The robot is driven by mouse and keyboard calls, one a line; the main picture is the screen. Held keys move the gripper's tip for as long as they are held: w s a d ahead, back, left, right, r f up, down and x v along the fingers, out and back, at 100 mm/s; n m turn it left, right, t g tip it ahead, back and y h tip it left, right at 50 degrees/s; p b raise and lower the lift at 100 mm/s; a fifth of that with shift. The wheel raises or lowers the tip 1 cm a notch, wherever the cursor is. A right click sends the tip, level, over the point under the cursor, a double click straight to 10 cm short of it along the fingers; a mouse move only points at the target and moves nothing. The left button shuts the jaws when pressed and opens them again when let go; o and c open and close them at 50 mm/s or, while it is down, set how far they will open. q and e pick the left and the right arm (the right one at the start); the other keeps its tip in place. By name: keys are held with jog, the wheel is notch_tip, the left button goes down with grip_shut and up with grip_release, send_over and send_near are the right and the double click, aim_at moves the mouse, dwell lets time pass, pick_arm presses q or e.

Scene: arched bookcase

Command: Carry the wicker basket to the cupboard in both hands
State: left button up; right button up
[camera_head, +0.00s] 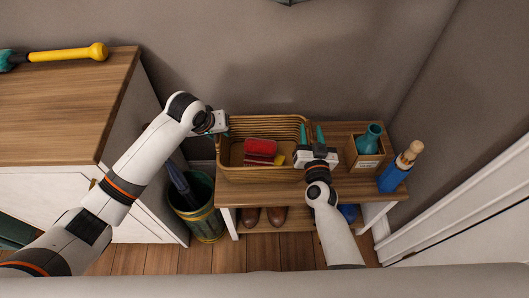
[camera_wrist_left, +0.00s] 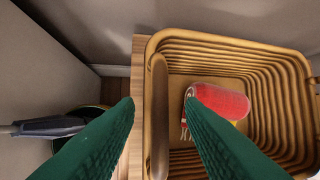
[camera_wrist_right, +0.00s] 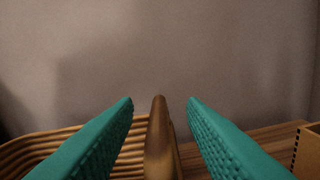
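The wicker basket (camera_head: 262,174) stands on a wooden bench and holds a red item (camera_head: 260,147) with smaller dark red and yellow pieces. My left gripper (camera_head: 219,122) is at the basket's left end. In the left wrist view its green fingers (camera_wrist_left: 160,98) are apart, with the basket's left handle (camera_wrist_left: 159,120) between them. My right gripper (camera_head: 312,134) is at the right end. In the right wrist view its fingers (camera_wrist_right: 160,101) are apart on either side of the right handle (camera_wrist_right: 159,140). A white cabinet with a wooden top (camera_head: 60,110), perhaps the cupboard, stands at left.
A small wooden box with a teal bottle (camera_head: 369,138) and a blue bottle (camera_head: 393,178) stand right of the basket. A green bin with an umbrella (camera_head: 204,218) stands between cabinet and bench. Brown shoes (camera_head: 262,216) sit below. A yellow-handled tool (camera_head: 70,54) lies on the cabinet.

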pick_arm(q)
jog(key=shift+w+f, duration=0.25)
jog(key=shift+f, duration=0.25)
pick_arm(e)
jog(key=shift+w, duration=0.55)
pick_arm(q)
jog(key=shift+d, duration=0.1)
grip_shut()
pick_arm(e)
grip_shut()
